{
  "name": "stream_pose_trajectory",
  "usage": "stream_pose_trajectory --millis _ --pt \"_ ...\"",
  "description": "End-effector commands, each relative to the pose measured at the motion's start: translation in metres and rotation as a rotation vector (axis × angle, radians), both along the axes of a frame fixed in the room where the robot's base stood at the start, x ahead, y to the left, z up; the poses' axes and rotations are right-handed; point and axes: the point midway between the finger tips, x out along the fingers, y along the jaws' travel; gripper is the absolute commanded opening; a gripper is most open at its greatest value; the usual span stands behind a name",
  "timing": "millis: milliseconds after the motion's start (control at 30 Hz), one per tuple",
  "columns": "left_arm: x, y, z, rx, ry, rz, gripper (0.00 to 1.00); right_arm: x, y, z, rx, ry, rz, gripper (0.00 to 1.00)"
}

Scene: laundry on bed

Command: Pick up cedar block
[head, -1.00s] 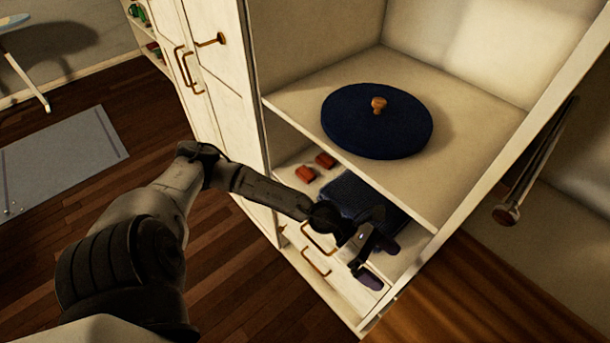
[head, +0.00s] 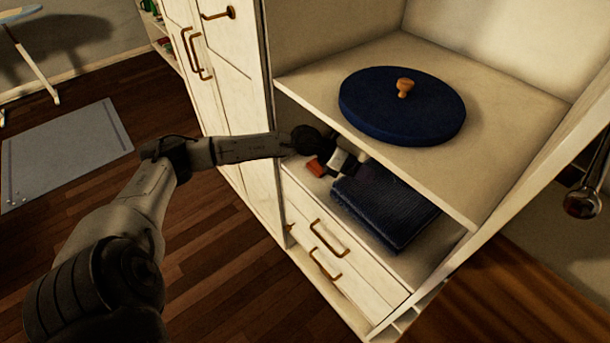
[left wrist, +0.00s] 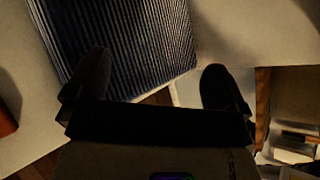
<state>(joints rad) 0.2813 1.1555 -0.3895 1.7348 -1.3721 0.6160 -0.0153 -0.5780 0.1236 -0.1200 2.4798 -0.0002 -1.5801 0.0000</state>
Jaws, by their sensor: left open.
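A reddish-brown cedar block (head: 316,168) lies on the lower shelf, near its left side. In the left wrist view a reddish-brown block (left wrist: 5,121) shows in part at the left edge. My left gripper (head: 358,166) reaches into the lower shelf space, just right of the block and partly under the upper shelf. Its fingers stand apart and empty in the left wrist view (left wrist: 158,82), above the shelf and the edge of a ribbed dark blue item. A second block is not visible in the head view now. My right gripper is not in view.
The ribbed dark blue item (head: 385,207) lies on the lower shelf, right of the gripper. The upper shelf (head: 310,82) overhangs it and bears a round blue object with a knob (head: 402,105). Drawers with brass handles (head: 328,238) are below.

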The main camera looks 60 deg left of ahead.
Motion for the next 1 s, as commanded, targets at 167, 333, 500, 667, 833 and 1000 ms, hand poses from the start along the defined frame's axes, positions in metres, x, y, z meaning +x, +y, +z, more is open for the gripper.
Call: stream_pose_trajectory --millis 167,333,500,667,833,1000 --pt "-0.010 0.055 -0.037 0.228 0.090 -0.035 1.00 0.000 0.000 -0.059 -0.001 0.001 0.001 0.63" --pt "-0.030 0.112 -0.054 0.457 0.206 -0.056 1.00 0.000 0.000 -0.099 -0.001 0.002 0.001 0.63" --pt "-0.051 0.155 -0.056 0.609 0.309 -0.055 1.00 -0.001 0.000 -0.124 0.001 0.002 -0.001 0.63" --pt "-0.062 0.174 -0.054 0.674 0.364 -0.048 1.00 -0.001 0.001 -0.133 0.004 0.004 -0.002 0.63" --pt "-0.062 0.178 -0.061 0.689 0.379 -0.048 1.00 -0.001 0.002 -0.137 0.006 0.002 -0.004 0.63" --pt "-0.056 0.177 -0.075 0.688 0.380 -0.049 1.00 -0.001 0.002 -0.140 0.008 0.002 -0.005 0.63"
